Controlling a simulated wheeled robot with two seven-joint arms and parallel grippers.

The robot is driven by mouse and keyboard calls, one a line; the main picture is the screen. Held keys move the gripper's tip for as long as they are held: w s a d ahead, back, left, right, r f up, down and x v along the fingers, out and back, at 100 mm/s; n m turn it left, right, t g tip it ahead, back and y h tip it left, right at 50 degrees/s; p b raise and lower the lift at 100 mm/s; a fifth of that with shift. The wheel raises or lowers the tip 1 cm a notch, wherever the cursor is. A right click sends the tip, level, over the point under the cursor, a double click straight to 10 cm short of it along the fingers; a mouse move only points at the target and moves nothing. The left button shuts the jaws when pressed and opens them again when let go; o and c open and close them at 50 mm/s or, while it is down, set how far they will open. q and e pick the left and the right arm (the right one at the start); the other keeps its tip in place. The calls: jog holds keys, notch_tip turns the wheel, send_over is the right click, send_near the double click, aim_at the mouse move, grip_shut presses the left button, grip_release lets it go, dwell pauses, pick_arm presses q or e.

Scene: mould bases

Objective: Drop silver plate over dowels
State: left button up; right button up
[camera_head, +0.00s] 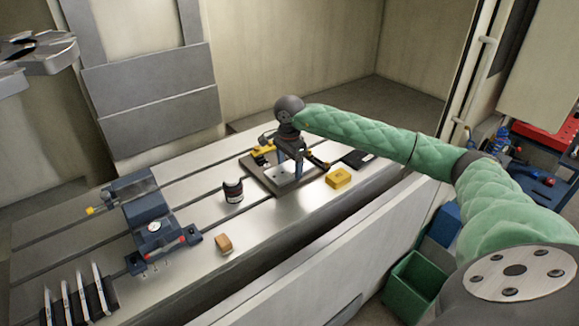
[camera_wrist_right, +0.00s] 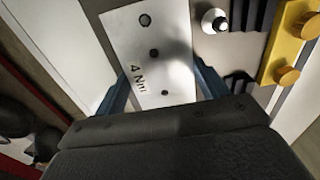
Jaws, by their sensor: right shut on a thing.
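The silver plate (camera_wrist_right: 152,60) shows in the right wrist view, with dark holes and the marking "4 Nm". My right gripper (camera_head: 289,172) is shut on it, with one blue finger at each side edge. In the head view the gripper points down over a grey base plate (camera_head: 255,177) on the machine table, and the gripper largely hides the held plate. A round silver post with a dark top (camera_wrist_right: 215,21) stands beside the plate in the wrist view; I cannot tell whether it is a dowel. The plate's height above the base is unclear. My left gripper is out of view.
The slotted table (camera_head: 195,205) also holds a yellow block (camera_head: 339,177), a dark jar (camera_head: 233,191), a small brown block (camera_head: 224,243) and a blue vise (camera_head: 150,225). Yellow clamp parts (camera_wrist_right: 289,45) lie close to the plate. A green bin (camera_head: 413,285) stands off the front edge.

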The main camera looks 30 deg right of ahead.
jog(key=o, duration=1.4)
jog(key=shift+r, duration=0.35)
notch_tip(320, 180, up, 6)
jog(key=shift+f+b, duration=0.1)
jog(key=shift+b, duration=1.1)
jog(key=shift+r, duration=0.65)
